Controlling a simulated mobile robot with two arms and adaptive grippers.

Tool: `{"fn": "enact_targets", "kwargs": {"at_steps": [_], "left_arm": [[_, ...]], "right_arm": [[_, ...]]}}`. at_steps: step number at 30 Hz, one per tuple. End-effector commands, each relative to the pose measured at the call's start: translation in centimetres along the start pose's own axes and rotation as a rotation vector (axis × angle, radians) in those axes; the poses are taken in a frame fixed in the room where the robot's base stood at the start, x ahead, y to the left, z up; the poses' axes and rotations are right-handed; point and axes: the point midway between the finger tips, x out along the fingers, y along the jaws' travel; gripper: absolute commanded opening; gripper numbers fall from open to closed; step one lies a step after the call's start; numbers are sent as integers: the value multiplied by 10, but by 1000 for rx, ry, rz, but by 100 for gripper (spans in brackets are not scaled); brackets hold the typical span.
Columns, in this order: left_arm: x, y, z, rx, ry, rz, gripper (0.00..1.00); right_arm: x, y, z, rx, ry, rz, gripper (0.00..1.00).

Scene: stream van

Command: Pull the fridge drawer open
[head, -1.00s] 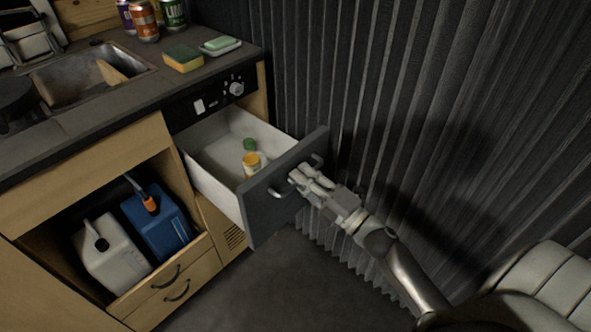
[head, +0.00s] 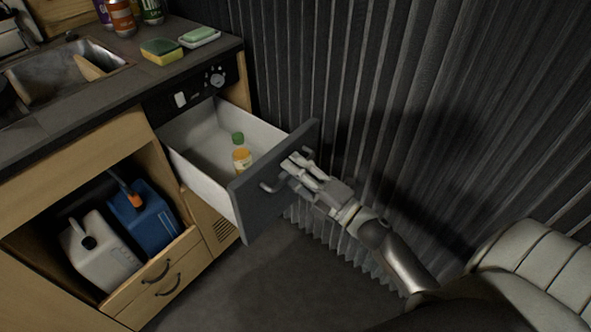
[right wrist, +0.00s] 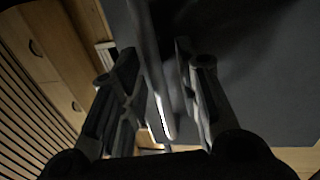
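The fridge drawer (head: 208,187) is pulled well out from under the counter, its white inside showing. Its dark grey front (head: 262,213) carries a bar handle (head: 267,188), partly hidden by my right gripper. My right gripper (head: 290,168) is at the handle's middle, outside the front. A bottle (head: 241,157) with a green cap and orange contents is inside the drawer. My left gripper is not in view.
A dark corrugated wall (head: 400,100) rises close to the right of the drawer and my arm. An open cubby below left holds a white canister (head: 98,252) and a blue one (head: 150,222). The floor (head: 265,285) before the drawer is clear.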

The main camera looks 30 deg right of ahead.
Motion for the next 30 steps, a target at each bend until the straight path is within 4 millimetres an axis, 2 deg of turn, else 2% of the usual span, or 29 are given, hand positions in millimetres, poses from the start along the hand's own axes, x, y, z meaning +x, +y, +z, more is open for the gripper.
{"fn": "enact_targets", "kwargs": {"at_steps": [7, 11, 14, 24, 30], "left_arm": [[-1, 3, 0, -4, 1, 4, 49], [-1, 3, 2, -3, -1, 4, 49], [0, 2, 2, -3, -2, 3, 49], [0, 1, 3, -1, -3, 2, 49], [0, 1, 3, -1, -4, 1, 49]], "right_arm": [[0, 0, 0, 0, 0, 1, 32], [-7, 0, 0, 1, -2, 0, 32], [-21, -1, 0, 1, -1, -2, 32], [-88, -1, 0, 1, -2, -3, 32], [-114, 0, 0, 0, 0, -1, 32]]}}
